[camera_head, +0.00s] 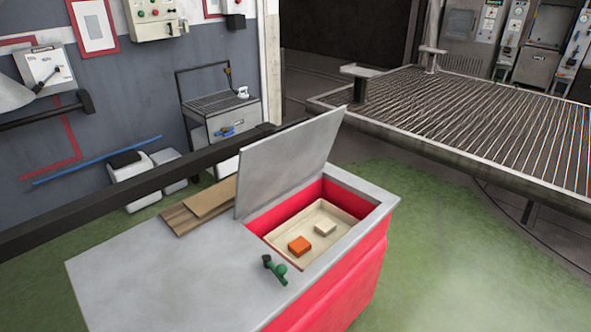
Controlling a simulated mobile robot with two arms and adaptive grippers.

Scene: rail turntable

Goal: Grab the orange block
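The orange block (299,246) lies in a cream tray (337,206) inside the open compartment of a red cabinet (341,288) with a grey top. It sits toward the near left part of the tray. A cream block (325,229) lies apart from it, to its right and farther back. The compartment's grey lid (290,165) stands raised on the left side of the opening. Neither of my grippers is in view.
A green object (275,269) lies on the cabinet top by the opening's near left edge. Brown boards (200,207) lie left of the lid. The top's left part is bare. A slatted metal platform (470,120) stands behind, at right.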

